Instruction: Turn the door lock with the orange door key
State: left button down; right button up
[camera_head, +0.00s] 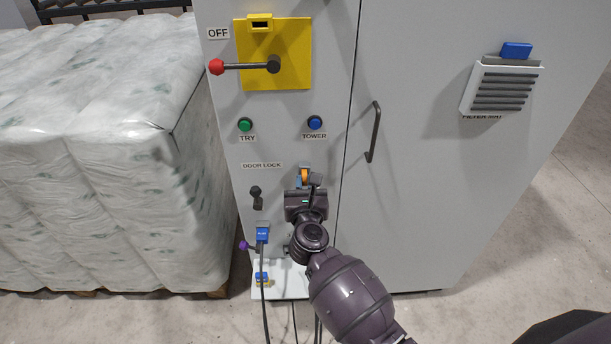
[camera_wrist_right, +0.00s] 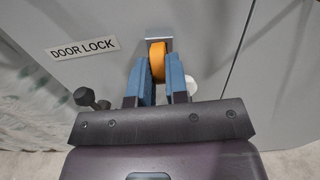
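The orange door key (camera_head: 305,175) stands at the cabinet front, right of and a little below the "DOOR LOCK" label (camera_head: 262,165). In the right wrist view the orange key (camera_wrist_right: 157,62) shows its rounded head between two blue finger pads, at a grey lock mount. My right gripper (camera_wrist_right: 158,78) is closed around it, with a pad against each side. In the head view my right gripper (camera_head: 304,184) comes from below and partly hides the key and lock. The key's shaft and the keyhole are hidden. My left gripper is not in view.
Above are a green TRY button (camera_head: 245,124), a blue TOWER button (camera_head: 315,122) and a red-knobbed lever (camera_head: 217,67) on a yellow plate. A dark knob (camera_head: 256,193) and a blue plug (camera_head: 262,234) are left of my gripper. A door handle (camera_head: 374,132) is right.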

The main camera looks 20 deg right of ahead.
grip_shut()
jog(key=shift+r, duration=0.1)
jog(key=o, duration=0.7)
grip_release()
jog(key=shift+c, duration=0.2)
jog(key=v, duration=1.1)
jog(key=shift+w+n, duration=0.1)
jog(key=shift+n, duration=0.3)
